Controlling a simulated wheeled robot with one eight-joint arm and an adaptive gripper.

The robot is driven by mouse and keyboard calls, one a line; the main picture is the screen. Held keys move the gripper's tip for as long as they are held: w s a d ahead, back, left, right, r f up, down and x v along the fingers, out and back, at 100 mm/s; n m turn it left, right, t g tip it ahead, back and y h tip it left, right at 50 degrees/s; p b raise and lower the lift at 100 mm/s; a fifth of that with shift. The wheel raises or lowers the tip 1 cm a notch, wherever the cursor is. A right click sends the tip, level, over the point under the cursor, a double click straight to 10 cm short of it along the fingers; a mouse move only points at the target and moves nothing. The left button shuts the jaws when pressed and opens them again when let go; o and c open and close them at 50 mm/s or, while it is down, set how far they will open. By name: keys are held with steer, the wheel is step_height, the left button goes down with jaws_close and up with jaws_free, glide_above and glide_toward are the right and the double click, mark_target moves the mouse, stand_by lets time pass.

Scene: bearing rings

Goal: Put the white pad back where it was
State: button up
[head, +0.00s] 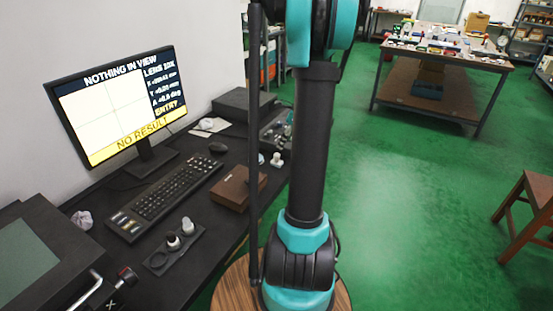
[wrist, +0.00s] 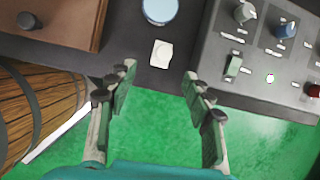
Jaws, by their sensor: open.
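A small white pad (wrist: 160,53) lies on the dark bench near its front edge in the wrist view. It shows as a small pale piece in the head view (head: 276,160), beside the arm. My gripper (wrist: 158,78) is open and empty, its two fingers spread on either side just short of the pad. The fingers do not touch it. The head view does not show my gripper; only my arm is seen there.
A round blue-white piece (wrist: 160,9) stands just behind the pad. A brown box (head: 237,187) is to the left, and a control panel with knobs (wrist: 262,60) to the right. Green floor is open beyond.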

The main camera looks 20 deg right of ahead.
steer(key=s+a+f+n+h, duration=0.1)
steer(key=s+a+f+n, duration=0.1)
steer(key=s+a+n, duration=0.8)
steer(key=s+a+f+n+h, duration=0.1)
steer(key=s+a+f+n, duration=0.1)
steer(key=s+a+n, duration=0.8)
steer(key=s+n, duration=0.3)
steer(key=n, duration=0.4)
steer(key=shift+s+n+t+h, duration=0.2)
steer(key=shift+n+t+h, duration=0.1)
steer(key=shift+n, duration=0.1)
